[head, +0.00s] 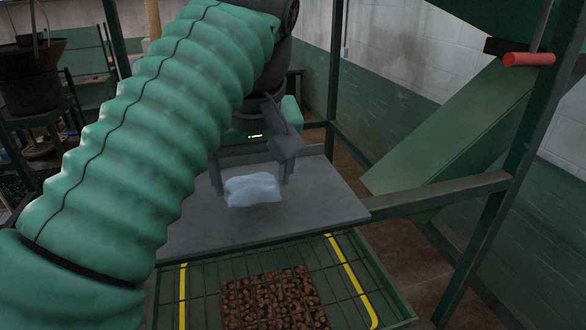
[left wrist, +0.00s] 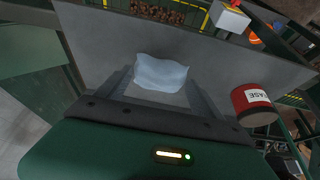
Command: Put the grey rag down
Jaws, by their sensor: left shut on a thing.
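The grey rag (head: 252,190) looks like a small, pale blue-grey crumpled cloth. My left gripper (head: 252,180) is shut on it, with one finger at each side. The rag is over the grey metal shelf (head: 325,195); I cannot tell whether it touches the surface. In the left wrist view the rag (left wrist: 162,74) shows between the finger ends of my left gripper (left wrist: 160,88), with the bare grey shelf (left wrist: 90,45) behind it. My right gripper is not in view.
A red can (left wrist: 255,104) and a white box (left wrist: 230,17) show in the left wrist view. A grate with brown lumps (head: 270,300) lies in front of the shelf. Green frame posts (head: 490,225) and a red-ended bar (head: 529,59) stand right. The shelf's right part is clear.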

